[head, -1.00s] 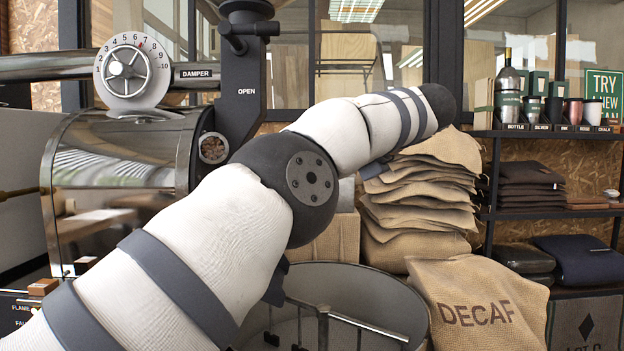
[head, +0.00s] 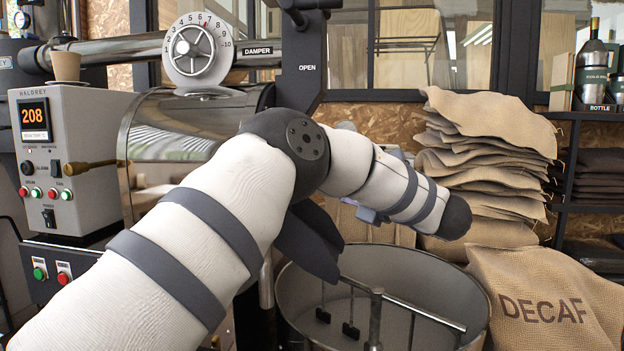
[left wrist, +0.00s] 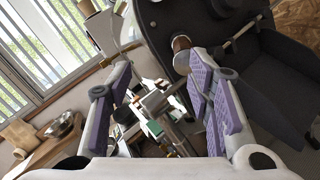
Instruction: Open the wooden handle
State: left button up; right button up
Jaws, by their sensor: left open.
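A brown, wood-coloured knob (left wrist: 181,42) shows in the left wrist view against a dark machine face, with a pale round part just below it. It looks like the wooden handle, but it is small and I see only its end. My left gripper (left wrist: 157,72) is open, its two purple-padded fingers apart with nothing held between them. The knob lies beyond the tip of the right-hand finger; I cannot tell if they touch.
The steel cooling bin (head: 410,262) with stirring arms lies below my arm. The control box (head: 60,155) stands at left, the damper dial (head: 192,50) above. Stacked sacks (head: 485,160) and a DECAF sack (head: 545,300) stand at right. A window (left wrist: 60,45) shows in the wrist view.

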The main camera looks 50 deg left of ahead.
pick_arm(q)
notch_tip(320, 180, down, 5)
jog(key=m+t+y, duration=0.2)
jog(key=m+t, duration=0.4)
jog(key=m, duration=0.1)
jog(key=x, duration=0.7)
jog(key=s+x, duration=0.1)
jog(key=x, duration=0.2)
jog(key=shift+w+a+r+p, duration=0.1)
jog(key=shift+a+r+p, duration=0.1)
jog(key=shift+a+p, duration=0.2)
jog(key=shift+w+a, duration=0.15)
jog(key=shift+a, duration=0.5)
grip_shut()
